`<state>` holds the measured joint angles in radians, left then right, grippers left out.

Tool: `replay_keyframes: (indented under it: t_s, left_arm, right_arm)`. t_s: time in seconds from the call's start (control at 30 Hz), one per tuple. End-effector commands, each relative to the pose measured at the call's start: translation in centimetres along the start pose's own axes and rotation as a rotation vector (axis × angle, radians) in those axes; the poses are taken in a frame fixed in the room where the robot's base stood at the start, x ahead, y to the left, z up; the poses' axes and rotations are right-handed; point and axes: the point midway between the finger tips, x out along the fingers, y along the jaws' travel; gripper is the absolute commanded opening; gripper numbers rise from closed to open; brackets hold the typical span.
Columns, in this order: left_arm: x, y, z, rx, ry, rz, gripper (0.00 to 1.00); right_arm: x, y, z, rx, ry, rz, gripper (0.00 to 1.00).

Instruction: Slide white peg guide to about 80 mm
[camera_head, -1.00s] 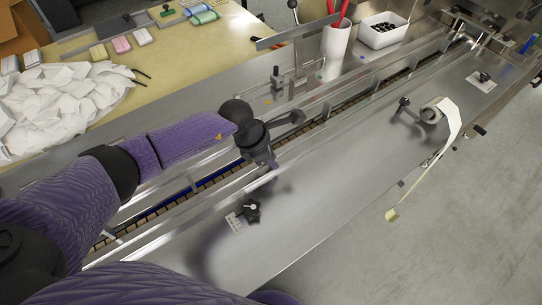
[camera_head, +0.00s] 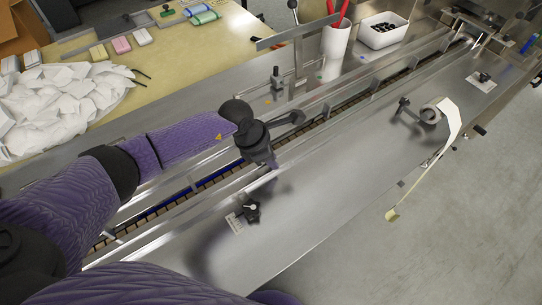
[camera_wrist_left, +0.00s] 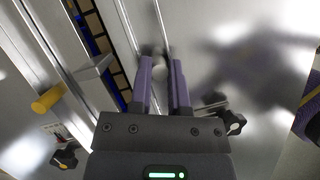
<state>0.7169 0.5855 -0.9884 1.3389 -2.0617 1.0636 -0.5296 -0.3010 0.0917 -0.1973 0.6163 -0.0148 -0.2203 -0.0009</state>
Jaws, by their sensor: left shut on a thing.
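My left gripper (camera_head: 272,164) is low over the steel deck, at the rail beside the conveyor channel. In the left wrist view its two purple fingers (camera_wrist_left: 162,84) are shut on a pale, rounded peg (camera_wrist_left: 160,72), which looks like the white peg of the guide. The fingers hide most of the peg, and in the head view the hand and arm hide it. A black clamp knob (camera_head: 252,211) with a small printed scale plate (camera_head: 236,222) sits on the deck just in front of the gripper. The scale reading is too small to tell. My right gripper is not in view.
A yellow peg (camera_wrist_left: 48,97) stands across the conveyor channel. A tape roll (camera_head: 431,115) on a bracket, a white cup (camera_head: 336,42) with red-handled tools and a white bin (camera_head: 383,36) stand further along. White packets (camera_head: 65,95) lie heaped at left. The front deck is mostly clear.

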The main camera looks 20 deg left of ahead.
Motion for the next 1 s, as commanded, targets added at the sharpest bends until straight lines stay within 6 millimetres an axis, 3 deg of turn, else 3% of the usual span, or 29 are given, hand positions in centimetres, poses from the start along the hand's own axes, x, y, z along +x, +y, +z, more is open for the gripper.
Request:
replay_keyframes:
  t_s: [0.7, 0.73, 0.87, 1.0]
  left_arm:
    - [0.04, -0.48, 0.20, 0.000, 0.001, 0.001, 0.00]
    - [0.04, -0.48, 0.20, 0.000, 0.001, 0.001, 0.26]
    - [0.05, -0.48, 0.20, 0.000, 0.000, 0.001, 0.53]
    - [0.06, -0.49, 0.20, 0.000, 0.000, 0.001, 0.57]
  right_arm:
    - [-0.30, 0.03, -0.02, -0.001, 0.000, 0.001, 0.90]
    - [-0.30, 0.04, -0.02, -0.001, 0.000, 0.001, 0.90]
    - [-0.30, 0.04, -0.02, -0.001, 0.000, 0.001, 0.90]
    - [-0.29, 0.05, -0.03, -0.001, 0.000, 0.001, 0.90]
